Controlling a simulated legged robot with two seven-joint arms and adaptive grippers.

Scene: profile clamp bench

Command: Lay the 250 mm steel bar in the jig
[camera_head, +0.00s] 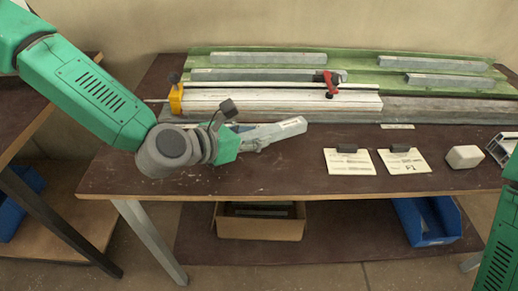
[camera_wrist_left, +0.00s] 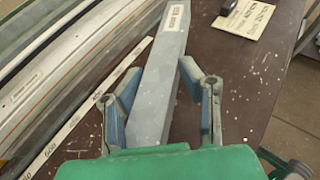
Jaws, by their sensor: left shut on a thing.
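A grey steel bar (camera_head: 283,129) with a small pale label is held by my left gripper (camera_head: 252,137), above the front part of the bench. In the left wrist view the bar (camera_wrist_left: 163,65) lies lengthwise between the two fingers of the gripper (camera_wrist_left: 160,88), which are shut on it. The jig (camera_head: 270,103), a long pale rail, runs just behind the bar, with a yellow end piece (camera_head: 176,99) at its left and a red clamp (camera_head: 329,83) on it. The bar is apart from the jig, tilted to its line. My right gripper is out of view.
A green rack (camera_head: 360,62) behind the jig bears several grey bars. A ruler strip (camera_wrist_left: 95,105) lies along the jig's front. Two label cards (camera_head: 349,168) with dark blocks, a pale block (camera_head: 464,156) and metal profiles (camera_head: 500,149) occupy the right. The bench front is clear.

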